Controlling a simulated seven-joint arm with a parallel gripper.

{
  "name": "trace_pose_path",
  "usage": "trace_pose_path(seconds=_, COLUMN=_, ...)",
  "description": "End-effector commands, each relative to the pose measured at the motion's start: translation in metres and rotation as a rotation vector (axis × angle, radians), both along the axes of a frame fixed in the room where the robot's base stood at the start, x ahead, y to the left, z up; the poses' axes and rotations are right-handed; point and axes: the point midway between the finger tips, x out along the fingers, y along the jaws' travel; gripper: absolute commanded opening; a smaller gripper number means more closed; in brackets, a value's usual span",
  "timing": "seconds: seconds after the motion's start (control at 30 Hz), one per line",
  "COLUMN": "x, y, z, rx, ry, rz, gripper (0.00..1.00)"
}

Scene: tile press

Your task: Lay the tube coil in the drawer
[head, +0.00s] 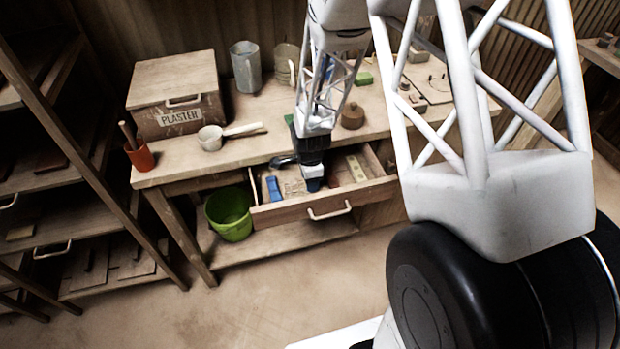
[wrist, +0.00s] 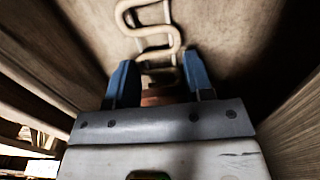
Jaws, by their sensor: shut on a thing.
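The drawer (head: 285,213) is pulled open below the bench top. My gripper (head: 314,184) reaches down inside it, with its blue fingertips low between the drawer's walls. In the wrist view, the tube coil (wrist: 150,30) is a cream tube bent back and forth. It runs from between my gripper's blue fingers (wrist: 158,85) toward the top of the picture, over a pale flat surface. A reddish-brown piece shows between the fingers, which are shut on the coil. I cannot tell whether the coil touches the drawer floor. In the head view the coil is hard to make out.
A blue item (head: 273,188) lies at the drawer's left and a pale bar (head: 356,168) at its right. The plaster box (head: 180,95), a scoop (head: 211,138) and an orange cup (head: 139,157) stand on the bench. A green bucket (head: 230,214) is below, left of the drawer.

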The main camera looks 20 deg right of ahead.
Motion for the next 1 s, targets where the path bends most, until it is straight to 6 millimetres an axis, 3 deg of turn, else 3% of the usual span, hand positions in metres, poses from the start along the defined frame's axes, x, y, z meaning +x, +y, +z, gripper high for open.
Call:
trace_pose_path(seconds=0.57, x=0.0002, y=0.0, z=-0.0083, rx=0.0, ry=0.0, rz=0.0, gripper=0.22)
trace_pose_path(seconds=0.6, x=0.0003, y=0.0, z=-0.0082, rx=0.0, ry=-0.001, rz=0.0, gripper=0.52)
trace_pose_path(seconds=0.77, x=0.0002, y=0.0, z=-0.008, rx=0.0, ry=0.0, rz=0.0, gripper=0.77)
trace_pose_path(seconds=1.0, x=0.0001, y=0.0, z=-0.008, rx=0.0, ry=0.0, rz=0.0, gripper=0.77)
